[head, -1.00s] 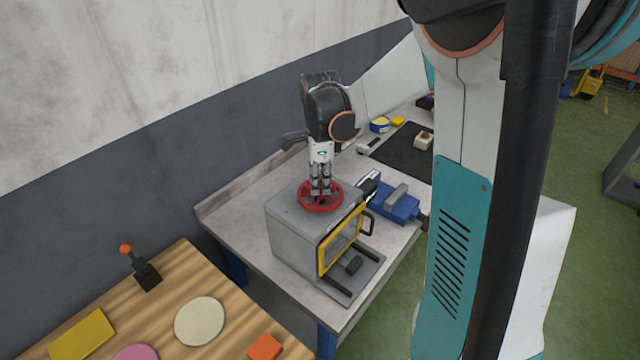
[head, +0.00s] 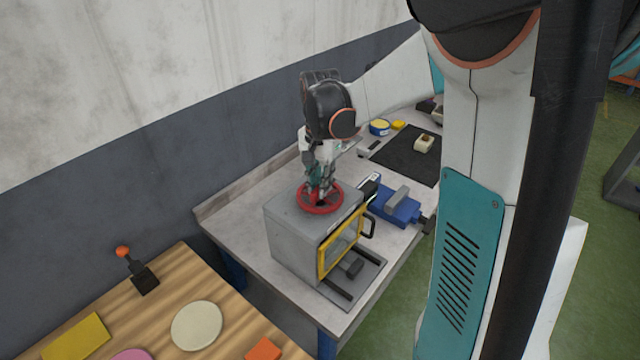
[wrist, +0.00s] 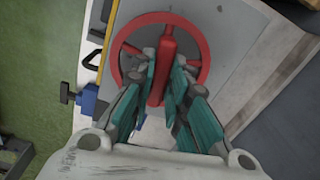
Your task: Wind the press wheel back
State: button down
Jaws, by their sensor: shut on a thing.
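The red press wheel (head: 338,205) lies flat on top of the grey press box (head: 292,232). In the wrist view the wheel (wrist: 204,42) shows its rim, spokes and a red bar across its middle. My gripper (head: 321,194) points down at the wheel from above. In the wrist view my gripper (wrist: 162,80) has its fingers on either side of the red bar and is shut on it. The far ends of the fingertips are partly hidden by the finger links.
The press has a yellow-framed front window (head: 327,257). A blue vise (head: 397,206) stands to its right. A black mat (head: 402,150) lies behind. A wooden table (head: 215,285) with flat coloured pieces and an orange-knobbed lever (head: 143,277) is at the front left.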

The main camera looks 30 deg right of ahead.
jog(key=n, duration=0.4)
jog(key=shift+n, duration=0.4)
jog(key=n, duration=0.3)
jog(key=shift+n+b, duration=0.3)
jog(key=shift+b, duration=0.05)
jog(key=n, duration=1.2)
jog(key=shift+n+b, duration=0.3)
jog(key=shift+b, duration=0.05)
jog(key=n, duration=0.4)
jog(key=shift+n, duration=0.3)
jog(key=n, duration=0.4)
jog(key=shift+n, duration=1.9)
